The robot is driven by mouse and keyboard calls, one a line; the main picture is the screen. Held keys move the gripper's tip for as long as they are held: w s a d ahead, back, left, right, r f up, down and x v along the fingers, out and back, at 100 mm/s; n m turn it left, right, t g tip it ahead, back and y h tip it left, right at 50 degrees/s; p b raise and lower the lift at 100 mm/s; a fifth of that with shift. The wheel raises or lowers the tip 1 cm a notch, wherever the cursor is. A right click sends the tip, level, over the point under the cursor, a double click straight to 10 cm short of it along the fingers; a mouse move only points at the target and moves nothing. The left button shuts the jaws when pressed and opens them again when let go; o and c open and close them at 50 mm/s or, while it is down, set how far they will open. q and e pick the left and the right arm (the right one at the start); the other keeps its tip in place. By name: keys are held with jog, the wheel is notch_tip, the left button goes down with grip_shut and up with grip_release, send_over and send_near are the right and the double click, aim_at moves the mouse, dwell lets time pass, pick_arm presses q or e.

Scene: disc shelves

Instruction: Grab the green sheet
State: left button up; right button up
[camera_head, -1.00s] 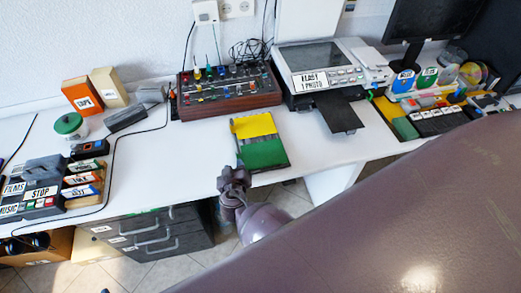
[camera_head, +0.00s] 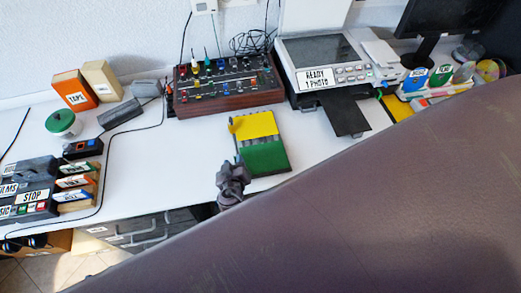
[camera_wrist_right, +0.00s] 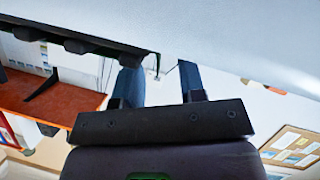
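The green sheet (camera_head: 264,156) lies flat on the near part of a small board on the white table, in front of a yellow sheet (camera_head: 254,124). My right gripper (camera_head: 236,168) is at the green sheet's left, near corner, at the table's front edge. I cannot tell whether a finger touches the sheet or board. My left gripper is not in view.
A knobbed control box (camera_head: 228,86) stands behind the sheets, and a printer (camera_head: 325,65) with a dark tray (camera_head: 343,112) is to their right. My own arm covers the lower right.

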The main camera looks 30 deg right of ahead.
jog(key=shift+w+f, duration=0.1)
jog(key=shift+c, duration=0.4)
grip_shut()
